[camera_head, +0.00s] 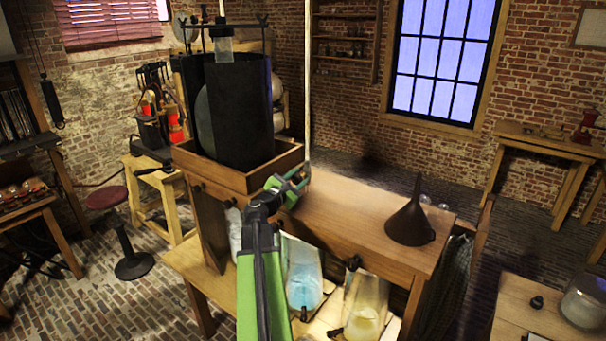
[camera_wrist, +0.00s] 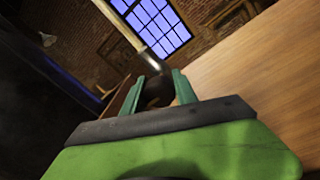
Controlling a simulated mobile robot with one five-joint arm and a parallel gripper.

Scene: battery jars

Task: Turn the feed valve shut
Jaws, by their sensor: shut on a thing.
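My gripper (camera_head: 299,177) is at the right corner of the wooden tray on the bench, at the lower end of a tall pale pole (camera_head: 308,80). In the wrist view, my gripper (camera_wrist: 157,88) has its two green fingers on either side of a dark rounded part, which I take to be the feed valve (camera_wrist: 158,93). The fingers are shut on it. A dark fitting (camera_wrist: 150,61) and the pale pole (camera_wrist: 118,22) rise above it. In the head view, the fingers mostly hide the valve. Its exact turn cannot be told.
Tall dark jars (camera_head: 238,112) stand in the wooden tray (camera_head: 240,181) left of my gripper. A black funnel (camera_head: 410,222) stands on the bench top (camera_head: 345,225) to the right. Glass jars (camera_head: 302,275) sit below the front edge. The bench top between gripper and funnel is clear.

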